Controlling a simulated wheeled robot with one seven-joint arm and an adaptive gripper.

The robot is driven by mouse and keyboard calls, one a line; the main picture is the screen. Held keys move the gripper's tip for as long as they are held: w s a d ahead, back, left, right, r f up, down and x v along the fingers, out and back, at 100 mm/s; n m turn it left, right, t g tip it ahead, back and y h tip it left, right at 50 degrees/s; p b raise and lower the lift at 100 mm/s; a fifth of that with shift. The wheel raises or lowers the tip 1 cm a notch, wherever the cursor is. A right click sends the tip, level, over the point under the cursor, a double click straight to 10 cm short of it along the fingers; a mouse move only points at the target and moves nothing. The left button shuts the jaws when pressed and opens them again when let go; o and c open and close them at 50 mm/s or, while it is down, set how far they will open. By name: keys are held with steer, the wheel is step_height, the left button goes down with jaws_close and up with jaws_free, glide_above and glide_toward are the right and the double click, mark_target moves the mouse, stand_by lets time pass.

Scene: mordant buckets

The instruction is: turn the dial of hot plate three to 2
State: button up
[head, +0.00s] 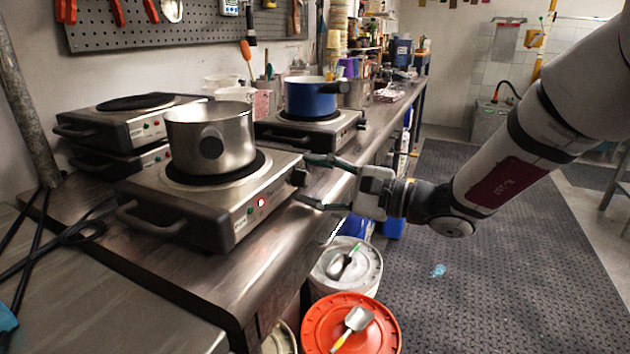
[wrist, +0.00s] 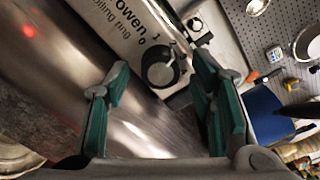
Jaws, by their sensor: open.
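The front hot plate (head: 205,215) carries a steel pot (head: 210,138). Its black dial (head: 299,177) is at the right end of the front panel. In the wrist view the gripper (wrist: 162,85) has no visible contact with the dial. I cannot read which plate is numbered three.
Further hot plates (head: 130,128) are stacked at left. Lidded buckets (head: 352,325) stand below the bench edge. The floor mat at right is mostly clear.

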steer(key=shift+d, duration=0.1)
steer(key=v, duration=1.2)
